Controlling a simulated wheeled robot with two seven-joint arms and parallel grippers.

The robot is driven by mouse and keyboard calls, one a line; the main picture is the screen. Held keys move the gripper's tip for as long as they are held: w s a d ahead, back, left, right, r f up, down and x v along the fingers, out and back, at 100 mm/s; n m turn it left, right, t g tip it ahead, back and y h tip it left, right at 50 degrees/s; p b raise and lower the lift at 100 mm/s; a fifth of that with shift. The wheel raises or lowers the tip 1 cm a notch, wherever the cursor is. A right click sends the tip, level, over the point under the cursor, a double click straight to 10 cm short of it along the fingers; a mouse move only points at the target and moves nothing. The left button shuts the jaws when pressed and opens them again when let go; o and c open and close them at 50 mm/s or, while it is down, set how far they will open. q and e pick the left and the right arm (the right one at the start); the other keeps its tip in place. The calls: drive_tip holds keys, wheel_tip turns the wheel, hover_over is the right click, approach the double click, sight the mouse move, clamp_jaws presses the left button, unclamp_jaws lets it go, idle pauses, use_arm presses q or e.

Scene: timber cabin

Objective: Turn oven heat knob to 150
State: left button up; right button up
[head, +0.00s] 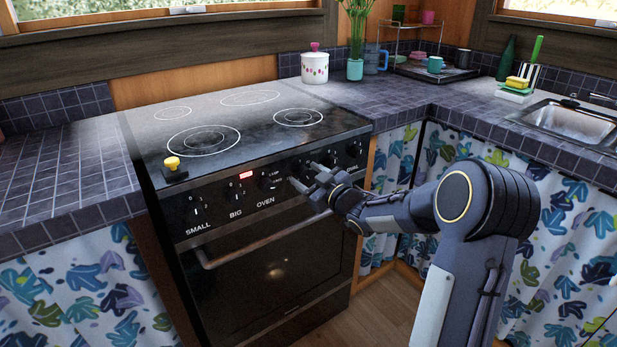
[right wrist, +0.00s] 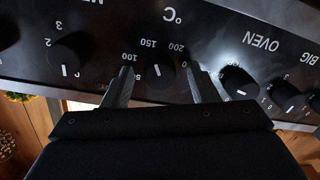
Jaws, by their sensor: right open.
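The oven heat knob (right wrist: 158,72) is dark and round with a white mark, on the black stove panel. The wrist picture is upside down. Numbers 50, 100, 150 and 200 and a °C sign surround the knob. The mark stands vertical in the wrist view; the exact number it indicates is unclear. My right gripper (head: 304,174) is open in front of the panel, and its fingers (right wrist: 162,88) flank the heat knob, one on each side. I see no clear contact. In the head view the gripper partly hides this knob. My left gripper is out of view.
The OVEN knob (right wrist: 240,82) sits close beside one finger, and another numbered knob (right wrist: 66,60) is on the other side. The oven door handle (head: 250,240) runs below the panel. A yellow-topped timer-like item (head: 173,166) stands on the stove's left front corner.

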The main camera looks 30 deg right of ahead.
drive_tip(key=s, duration=0.7)
drive_tip(key=shift+s+d+p, duration=0.3)
drive_tip(key=shift+s+d, duration=0.1)
drive_tip(key=shift+d, duration=0.05)
drive_tip(key=shift+r, duration=0.2)
